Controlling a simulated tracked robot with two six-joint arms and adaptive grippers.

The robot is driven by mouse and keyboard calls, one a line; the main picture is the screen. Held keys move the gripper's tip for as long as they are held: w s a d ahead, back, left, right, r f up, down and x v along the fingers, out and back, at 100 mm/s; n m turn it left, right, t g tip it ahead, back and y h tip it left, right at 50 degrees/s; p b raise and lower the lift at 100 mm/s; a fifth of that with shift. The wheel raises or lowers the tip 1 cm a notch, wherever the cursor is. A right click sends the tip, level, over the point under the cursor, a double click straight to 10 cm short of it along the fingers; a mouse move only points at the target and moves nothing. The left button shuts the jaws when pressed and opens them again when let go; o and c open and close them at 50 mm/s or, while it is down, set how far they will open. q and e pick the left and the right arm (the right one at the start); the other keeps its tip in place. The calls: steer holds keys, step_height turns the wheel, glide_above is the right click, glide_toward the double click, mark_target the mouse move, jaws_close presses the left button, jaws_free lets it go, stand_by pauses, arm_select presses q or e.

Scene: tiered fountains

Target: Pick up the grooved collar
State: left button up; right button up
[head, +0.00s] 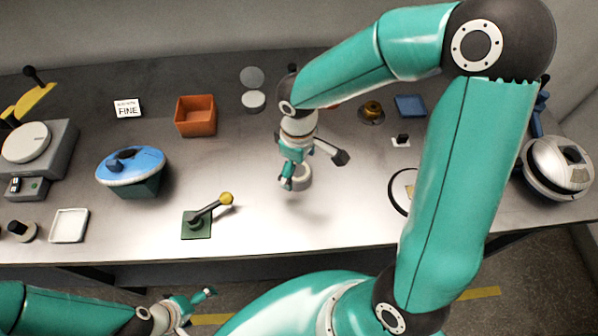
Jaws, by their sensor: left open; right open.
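A short, light grey round piece (302,178), which looks like the grooved collar, stands on the grey bench (260,215) near its middle. Any groove is too small to make out, and its upper left is partly hidden by my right gripper. My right gripper (314,170) is open, pointing down over this piece, with one finger at its left and the other out to its upper right. I cannot tell whether it touches. My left gripper (197,308) is open and empty, low in front of the bench's front edge.
A green-based lever (196,224) with a yellow knob stands left of the collar. An orange box (196,117), grey discs (253,99) and a brass piece (372,109) lie behind. A blue-topped object (131,166) stands left. My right arm covers part of the bench's right side.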

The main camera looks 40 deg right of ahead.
step_height(320, 180, down, 2)
steer(key=shift+f, duration=0.25)
steer(key=c, duration=1.3)
steer(key=shift+r, duration=0.15)
steer(key=shift+c, duration=0.2)
